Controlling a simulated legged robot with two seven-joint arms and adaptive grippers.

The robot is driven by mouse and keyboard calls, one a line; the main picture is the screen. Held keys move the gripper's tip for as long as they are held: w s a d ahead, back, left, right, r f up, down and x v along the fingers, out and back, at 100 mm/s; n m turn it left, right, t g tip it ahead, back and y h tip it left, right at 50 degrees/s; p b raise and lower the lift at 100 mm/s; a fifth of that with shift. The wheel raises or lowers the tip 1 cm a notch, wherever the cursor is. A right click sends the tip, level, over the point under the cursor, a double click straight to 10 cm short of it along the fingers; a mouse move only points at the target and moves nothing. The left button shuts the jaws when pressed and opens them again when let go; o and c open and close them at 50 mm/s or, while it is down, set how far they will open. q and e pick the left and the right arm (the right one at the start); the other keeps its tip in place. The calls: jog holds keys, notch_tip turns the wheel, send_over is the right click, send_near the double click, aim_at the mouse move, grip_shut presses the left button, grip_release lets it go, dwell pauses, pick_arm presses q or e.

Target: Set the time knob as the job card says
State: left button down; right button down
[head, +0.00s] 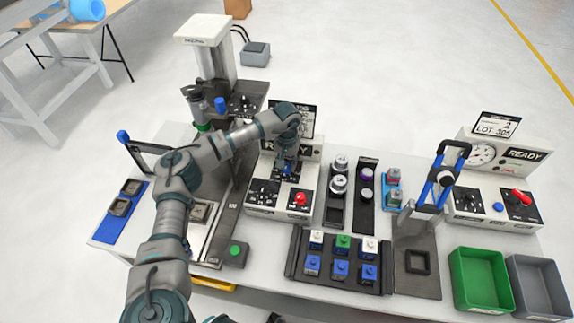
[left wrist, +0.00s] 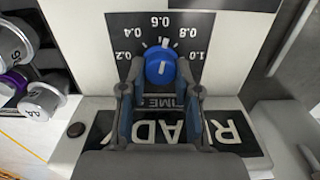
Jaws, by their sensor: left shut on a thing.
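The blue time knob (left wrist: 160,66) sits on a black dial plate (left wrist: 215,30) marked 0.2 to 1.0, with TIME printed below. My left gripper (left wrist: 158,88) has a finger on either side of the knob and is shut on it. A small pale mark shows on the knob, but I cannot tell its exact setting. In the head view, my left gripper (head: 287,167) reaches down onto the white control box (head: 265,212). A job card (head: 306,112) stands behind this box, partly hidden by my arm, its text unreadable. My right gripper is not in view.
The same box has a red knob (head: 300,199) close by on the right. A rack of coloured blocks (head: 340,287) stands in front, and a blue-handled press (head: 437,185) to the right. A green bin (head: 480,280) and grey bin (head: 537,285) stand at the far right.

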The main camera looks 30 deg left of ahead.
aim_at(287, 165)
pick_arm(q)
jog(key=m+b, duration=0.1)
jog(key=m, duration=0.1)
jog(key=shift+m, duration=0.3)
jog(key=shift+m+b, duration=0.4)
jog(key=shift+m, duration=1)
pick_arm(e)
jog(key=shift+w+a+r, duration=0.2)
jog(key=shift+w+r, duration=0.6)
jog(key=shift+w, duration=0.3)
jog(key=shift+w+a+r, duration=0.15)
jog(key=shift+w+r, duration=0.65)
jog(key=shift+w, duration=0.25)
pick_arm(q)
jog(key=shift+r, duration=0.1)
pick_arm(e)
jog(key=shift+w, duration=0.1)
pick_arm(q)
jog(key=c, duration=0.8)
grip_release()
jog(key=shift+c, duration=0.2)
jog(key=shift+s, duration=0.1)
notch_tip(287, 165, up, 12)
jog(key=shift+a, duration=0.1)
